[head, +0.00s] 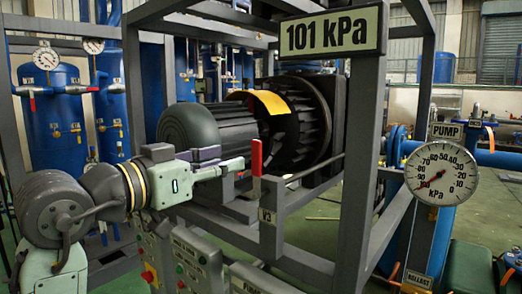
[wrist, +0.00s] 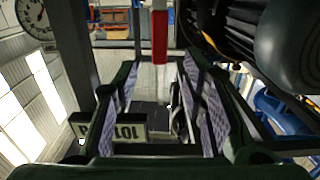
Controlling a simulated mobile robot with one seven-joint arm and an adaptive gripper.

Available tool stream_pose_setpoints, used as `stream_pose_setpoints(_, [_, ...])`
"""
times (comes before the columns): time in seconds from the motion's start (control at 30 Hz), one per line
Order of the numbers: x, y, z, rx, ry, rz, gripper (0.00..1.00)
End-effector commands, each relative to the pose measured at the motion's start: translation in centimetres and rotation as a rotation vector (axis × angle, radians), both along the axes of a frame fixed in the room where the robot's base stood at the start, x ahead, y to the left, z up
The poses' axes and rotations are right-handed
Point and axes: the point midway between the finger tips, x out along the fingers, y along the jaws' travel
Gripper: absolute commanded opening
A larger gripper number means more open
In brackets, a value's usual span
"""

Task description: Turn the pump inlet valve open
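My gripper (head: 238,165) points right toward the handle. In the wrist view, my gripper (wrist: 160,75) is open, with patterned pads on both sides of an empty gap. The red handle (wrist: 160,36) shows upright at the top centre, in line with the gap. Contact with the fingers is not visible.
The grey frame (head: 361,160) surrounds the dark pump (head: 215,135). A sign reading 101 kPa (head: 331,33) hangs above. A PUMP gauge (head: 441,174) stands at the right. Control boxes (head: 197,262) sit below my arm. Blue tanks (head: 53,115) stand at the left.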

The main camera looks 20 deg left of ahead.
Motion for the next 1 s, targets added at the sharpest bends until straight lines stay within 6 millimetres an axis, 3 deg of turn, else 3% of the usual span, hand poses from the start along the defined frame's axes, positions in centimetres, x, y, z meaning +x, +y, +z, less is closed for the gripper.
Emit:
stream_pose_setpoints(0.3, [5.5, -2.1, 0.3, -0.001, -0.002, -0.001, 0.38])
stream_pose_setpoints(0.5, [8.2, -3.0, 0.2, 0.000, -0.003, -0.001, 0.38])
stream_pose_setpoints(0.93, [9.1, -3.4, 0.1, 0.000, -0.005, 0.001, 0.38])
stream_pose_setpoints(1.0, [9.1, -3.4, 0.1, 0.000, -0.005, 0.001, 0.34])
